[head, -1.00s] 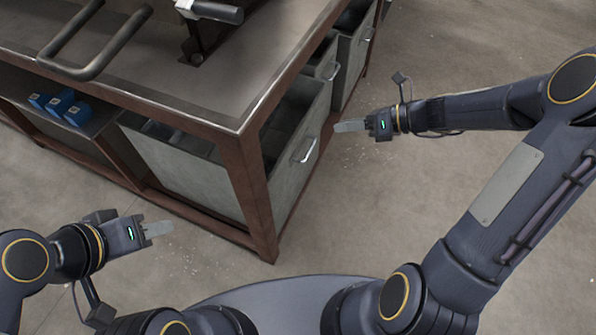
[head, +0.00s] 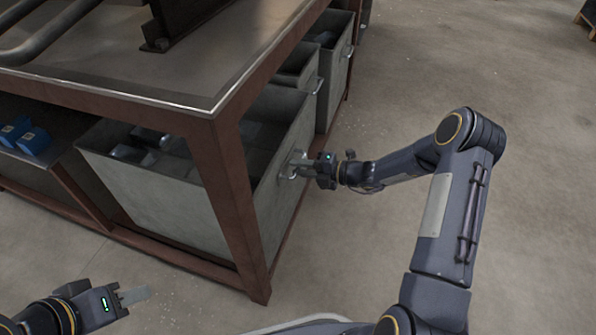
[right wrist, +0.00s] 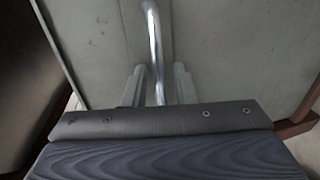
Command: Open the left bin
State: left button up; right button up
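The left bin (head: 150,197) is the nearest grey metal bin under the workbench; its top is open and some grey pieces lie inside. Its handle (head: 297,155) is on the front face and also shows as a bright curved bar in the right wrist view (right wrist: 154,40). My right gripper (head: 295,167) is at this handle. In the right wrist view its fingers (right wrist: 158,86) are apart, one on each side of the bar, with gaps showing. My left gripper (head: 134,296) is low at the left, away from the bin; its finger spacing is unclear.
The workbench (head: 130,80) has a brown steel frame, with a corner leg (head: 235,200) beside the left bin. More grey bins (head: 335,75) stand farther along. Blue items (head: 32,141) sit on a shelf at left. The floor (head: 540,200) at right is clear.

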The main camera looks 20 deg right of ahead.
jog(key=shift+w+a, duration=0.25)
jog(key=shift+a, duration=0.1)
grip_shut()
